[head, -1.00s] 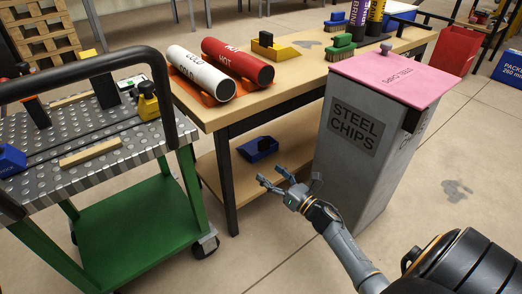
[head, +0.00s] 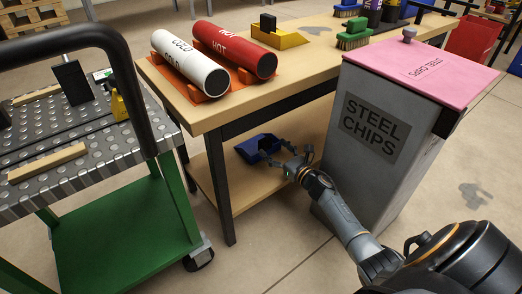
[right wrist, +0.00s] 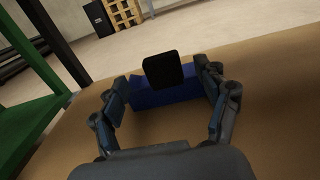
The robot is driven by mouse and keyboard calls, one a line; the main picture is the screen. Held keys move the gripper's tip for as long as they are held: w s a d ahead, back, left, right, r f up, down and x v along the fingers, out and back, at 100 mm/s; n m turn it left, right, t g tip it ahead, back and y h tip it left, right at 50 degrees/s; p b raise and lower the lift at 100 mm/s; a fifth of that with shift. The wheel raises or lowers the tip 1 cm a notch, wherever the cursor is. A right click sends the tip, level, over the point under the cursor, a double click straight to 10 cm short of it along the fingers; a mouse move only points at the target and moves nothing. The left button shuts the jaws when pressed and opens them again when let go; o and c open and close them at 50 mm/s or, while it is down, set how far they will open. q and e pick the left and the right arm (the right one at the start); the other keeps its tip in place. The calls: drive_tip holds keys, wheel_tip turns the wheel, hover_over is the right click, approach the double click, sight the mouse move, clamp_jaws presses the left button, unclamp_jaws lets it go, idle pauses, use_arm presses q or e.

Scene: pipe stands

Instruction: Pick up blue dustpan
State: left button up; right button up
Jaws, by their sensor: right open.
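The blue dustpan (head: 256,150) lies on the lower shelf (head: 213,184) of the wooden workbench. Its blue body (right wrist: 168,97) and upright black handle (right wrist: 163,70) show in the right wrist view. My right gripper (head: 281,156) is open at the right side of the dustpan in the head view. In the right wrist view, the fingers of the right gripper (right wrist: 162,88) stand on either side of the dustpan and handle, with a gap to the handle on both sides. Whether they touch the blue body cannot be told. My left gripper is not in view.
The grey STEEL CHIPS bin (head: 375,130) with a pink lid stands close to the right of my right arm. The bench top (head: 300,75) is above the shelf. A green cart (head: 115,235) stands at the left, beside a dark bench leg (head: 220,190).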

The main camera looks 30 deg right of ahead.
sight(267, 143)
drive_tip(key=w, duration=0.1)
drive_tip(key=w+b, duration=0.2)
drive_tip(key=w, duration=0.1)
drive_tip(key=shift+a+f, duration=0.1)
drive_tip(key=shift+f, duration=0.25)
drive_tip(key=shift+w+r+b, duration=0.1)
drive_tip(key=shift+w+b, duration=0.3)
drive_tip(key=shift+w, duration=0.05)
drive_tip(key=shift+r, duration=0.1)
drive_tip(key=c, duration=1.4)
